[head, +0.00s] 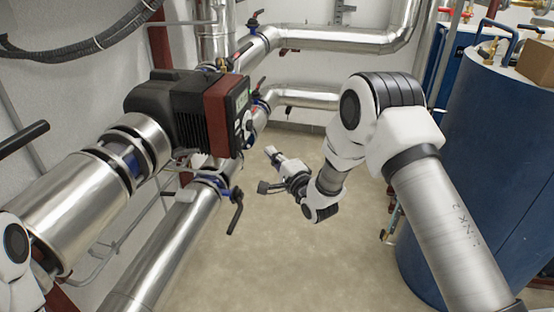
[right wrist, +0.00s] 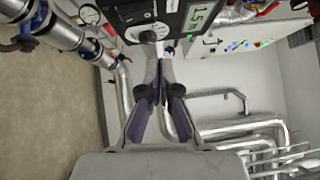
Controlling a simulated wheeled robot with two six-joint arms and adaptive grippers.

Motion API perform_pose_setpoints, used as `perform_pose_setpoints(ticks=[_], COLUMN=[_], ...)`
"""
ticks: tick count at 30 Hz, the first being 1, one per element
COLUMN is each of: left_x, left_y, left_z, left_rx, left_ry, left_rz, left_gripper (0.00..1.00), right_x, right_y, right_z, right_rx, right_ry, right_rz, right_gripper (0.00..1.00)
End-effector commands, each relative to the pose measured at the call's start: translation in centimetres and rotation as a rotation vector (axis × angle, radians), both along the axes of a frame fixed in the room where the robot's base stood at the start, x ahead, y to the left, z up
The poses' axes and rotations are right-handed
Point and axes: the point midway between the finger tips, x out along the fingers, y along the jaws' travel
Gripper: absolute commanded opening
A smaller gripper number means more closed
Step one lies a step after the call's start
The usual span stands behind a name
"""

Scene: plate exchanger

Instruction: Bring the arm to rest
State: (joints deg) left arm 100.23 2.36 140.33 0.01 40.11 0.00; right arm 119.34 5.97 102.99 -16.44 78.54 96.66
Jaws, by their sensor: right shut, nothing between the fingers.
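My right arm reaches in from the right in the head view, bent at the elbow. Its gripper (head: 272,160) hangs in the open space just right of the pump, pointing toward the pump side. In the right wrist view the right gripper's fingers (right wrist: 158,78) come together at the tips with nothing seen between them. The red and black pump (head: 205,110) sits on the silver pipe. Its control panel with a knob and a display reading about 1.5 m (right wrist: 165,18) fills the top of the right wrist view, just beyond the fingertips. My left gripper is not visible.
Silver insulated pipes (head: 165,250) with blue-handled valves run along the left. A lever valve (head: 236,212) juts out below the pump. A large blue tank (head: 490,160) stands at the right, with a cardboard box (head: 537,62) on it. The floor (head: 300,265) between is clear.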

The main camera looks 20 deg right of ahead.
Motion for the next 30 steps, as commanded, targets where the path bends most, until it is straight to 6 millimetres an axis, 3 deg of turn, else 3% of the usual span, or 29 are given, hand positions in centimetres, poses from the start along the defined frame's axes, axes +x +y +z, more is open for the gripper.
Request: perform_pose_setpoints(ticks=[6,17,20,23,25,29,30], left_x=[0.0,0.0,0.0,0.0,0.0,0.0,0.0], left_y=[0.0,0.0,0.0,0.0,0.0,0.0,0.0], left_z=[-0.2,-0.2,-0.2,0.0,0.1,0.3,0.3], left_rx=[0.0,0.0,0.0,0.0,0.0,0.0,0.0], left_ry=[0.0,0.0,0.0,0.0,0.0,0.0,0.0], left_rz=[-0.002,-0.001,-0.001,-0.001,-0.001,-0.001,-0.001], left_gripper=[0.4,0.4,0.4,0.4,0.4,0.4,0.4], right_x=[-1.6,-1.6,-1.8,-2.9,-5.2,-12.1,-14.7], right_y=[-0.4,-0.4,-0.4,0.1,0.6,0.9,0.9], right_z=[0.2,0.2,-0.7,-4.5,-8.8,-18.1,-20.7], right_rx=[0.002,0.001,0.001,-0.003,-0.002,-0.11,-0.182], right_ry=[0.0,0.0,0.015,0.082,0.18,0.455,0.543], right_rz=[-0.003,-0.002,-0.002,0.008,0.009,-0.001,0.006], right_gripper=[0.0,0.0,0.0,0.0,0.0,0.0,0.0])
